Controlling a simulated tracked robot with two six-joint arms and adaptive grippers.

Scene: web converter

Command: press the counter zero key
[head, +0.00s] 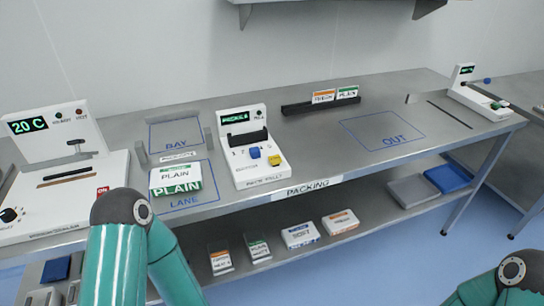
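Which key is the counter zero key cannot be read at this size. The middle white machine (257,185) has a dark display (238,117) with green characters, a blue key (254,153) and a yellow key (275,160) on its sloped front. A smaller white machine (470,95) at the far right end of the table has a small display and a green key (497,105). My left arm shows at the lower left and my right arm at the lower right corner; neither gripper is in view.
A white machine (62,205) reading "20 C" stands at the left. A PLAIN pack (174,177) lies on the LANE area beside the middle machine. A dark rack (296,109) holds two cards behind. The OUT area (358,125) is empty. Several packs lie on the lower shelf.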

